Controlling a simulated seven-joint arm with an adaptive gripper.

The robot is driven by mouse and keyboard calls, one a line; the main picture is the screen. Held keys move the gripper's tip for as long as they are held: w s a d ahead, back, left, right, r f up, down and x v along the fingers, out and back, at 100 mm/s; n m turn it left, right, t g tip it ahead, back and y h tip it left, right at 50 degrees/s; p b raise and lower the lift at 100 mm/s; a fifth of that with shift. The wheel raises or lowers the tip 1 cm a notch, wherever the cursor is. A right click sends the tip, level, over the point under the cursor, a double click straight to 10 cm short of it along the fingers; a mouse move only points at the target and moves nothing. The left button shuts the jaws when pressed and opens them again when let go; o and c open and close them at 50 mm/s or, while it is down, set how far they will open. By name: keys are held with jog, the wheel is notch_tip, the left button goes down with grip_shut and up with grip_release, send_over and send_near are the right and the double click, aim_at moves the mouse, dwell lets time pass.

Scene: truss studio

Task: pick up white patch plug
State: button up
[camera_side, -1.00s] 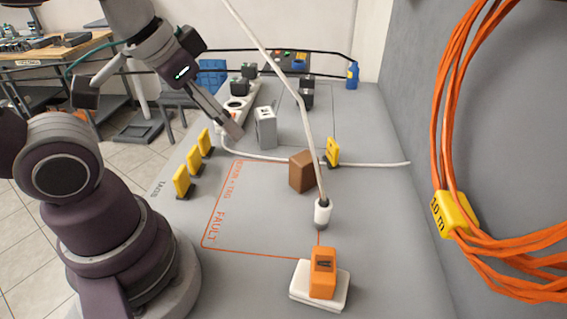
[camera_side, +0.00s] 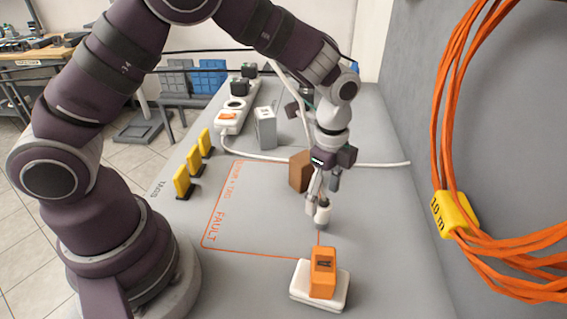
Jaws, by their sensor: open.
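The white patch plug (camera_side: 323,217) is a small white cylinder with a grey lower end, near the right edge of the red-outlined fault area. It looks upright, and its cable is mostly hidden behind my arm. My gripper (camera_side: 320,200) points down right at the plug, with its fingers at the plug's upper part. The jaws are open. I cannot tell whether a finger touches the plug.
An orange device (camera_side: 323,270) on a white base (camera_side: 301,289) sits in front. A brown block (camera_side: 299,172) stands close behind my gripper. Yellow tags (camera_side: 182,182), a grey box (camera_side: 265,127) and a power strip (camera_side: 237,115) lie left and back. The fault area's middle is clear.

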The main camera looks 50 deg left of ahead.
aim_at(324, 204)
jog(key=f, duration=0.5)
jog(key=shift+w+f, duration=0.2)
jog(key=shift+f, duration=0.05)
grip_shut()
